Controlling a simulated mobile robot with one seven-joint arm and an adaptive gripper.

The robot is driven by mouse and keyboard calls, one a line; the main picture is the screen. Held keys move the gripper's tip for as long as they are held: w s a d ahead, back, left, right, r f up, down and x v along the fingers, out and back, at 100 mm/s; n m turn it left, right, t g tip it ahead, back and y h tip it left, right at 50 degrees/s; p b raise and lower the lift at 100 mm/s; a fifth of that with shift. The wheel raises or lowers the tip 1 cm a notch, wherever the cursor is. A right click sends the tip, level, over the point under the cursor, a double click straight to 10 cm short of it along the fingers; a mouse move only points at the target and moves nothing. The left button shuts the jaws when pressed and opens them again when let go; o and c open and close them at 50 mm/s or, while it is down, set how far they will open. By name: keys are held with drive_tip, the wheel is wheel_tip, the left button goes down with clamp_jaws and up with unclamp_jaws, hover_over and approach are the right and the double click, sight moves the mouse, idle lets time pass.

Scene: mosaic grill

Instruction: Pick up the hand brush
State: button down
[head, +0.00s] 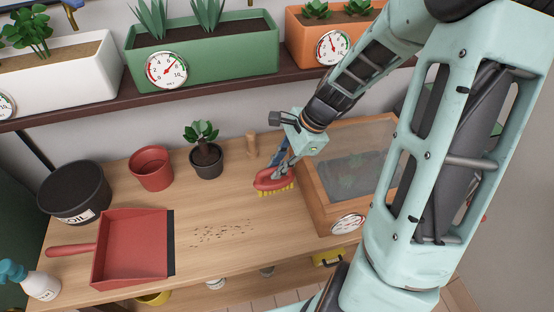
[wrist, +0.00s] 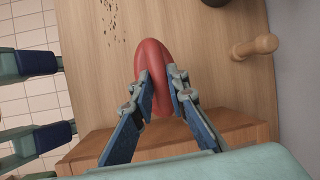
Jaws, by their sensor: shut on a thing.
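The hand brush (head: 271,179) has a red body with yellow bristles pointing down. It is at the middle of the wooden table, just left of the wood-framed box. In the wrist view its red body (wrist: 152,62) reaches forward from between the fingers. My gripper (head: 280,165) is shut on the brush from above, with a finger on each side; the fingers also show in the wrist view (wrist: 161,92). The bristles are at or very near the tabletop; I cannot tell whether they touch it. The brush's near end is partly hidden by the fingers in the wrist view.
A wood-framed box with a clear lid (head: 345,160) stands close right of the brush. Dark crumbs (head: 222,232) and a red dustpan (head: 130,247) lie to the left. A potted plant (head: 206,160) and a wooden peg (head: 251,145) stand behind. A planter shelf (head: 210,88) runs above.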

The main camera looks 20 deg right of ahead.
drive_tip(key=s+a+r+p, duration=0.2)
drive_tip(key=s+r+p, duration=0.3)
drive_tip(key=s, duration=0.5)
drive_tip(key=shift+s+a+r, duration=0.15)
drive_tip(key=shift+s+r, duration=0.1)
drive_tip(key=shift+r, duration=0.3)
drive_tip(key=c, duration=2.5)
unclamp_jaws()
drive_tip(key=shift+c, duration=0.2)
clamp_jaws()
